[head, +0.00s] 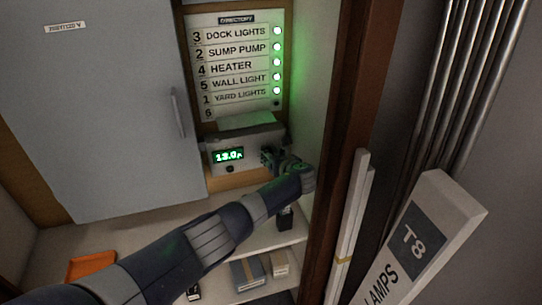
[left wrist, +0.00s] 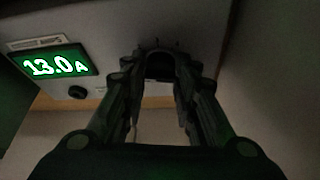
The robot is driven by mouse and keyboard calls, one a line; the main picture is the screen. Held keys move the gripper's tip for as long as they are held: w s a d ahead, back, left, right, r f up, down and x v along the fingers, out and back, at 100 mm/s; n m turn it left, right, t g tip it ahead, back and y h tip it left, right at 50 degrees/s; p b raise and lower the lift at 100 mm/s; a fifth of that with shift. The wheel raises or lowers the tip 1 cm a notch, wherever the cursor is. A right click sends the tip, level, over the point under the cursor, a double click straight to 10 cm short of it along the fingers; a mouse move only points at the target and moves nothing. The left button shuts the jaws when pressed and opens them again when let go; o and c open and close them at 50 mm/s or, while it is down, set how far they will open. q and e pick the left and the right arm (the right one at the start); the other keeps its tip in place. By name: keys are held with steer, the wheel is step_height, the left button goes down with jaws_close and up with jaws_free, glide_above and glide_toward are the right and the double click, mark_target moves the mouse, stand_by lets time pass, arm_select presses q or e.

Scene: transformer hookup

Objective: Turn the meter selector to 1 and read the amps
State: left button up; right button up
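The meter (head: 245,150) is a pale box below the directory board. Its lit green display (head: 228,155) reads 13.0, and in the left wrist view the display (left wrist: 52,65) reads 13.0 A. A small black knob (head: 230,169) sits under the display; it also shows in the left wrist view (left wrist: 77,92). My left gripper (head: 268,158) is at the right part of the meter front. In the left wrist view its fingers flank a dark shape (left wrist: 160,66) at the meter face; whether they grip it is unclear. The selector's position and markings are hidden. My right gripper is not in view.
The directory board (head: 236,65) lists numbered circuits, with 1 as YARD LIGHTS; several lamps glow green and the bottom one is dark. A grey cabinet door (head: 100,110) stands left. A brown post (head: 350,130) and a lamp box (head: 420,245) stand right. Small boxes (head: 247,272) sit below.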

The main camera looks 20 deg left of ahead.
arm_select(q)
steer(key=o, duration=0.3)
steer(key=shift+v, duration=3.7)
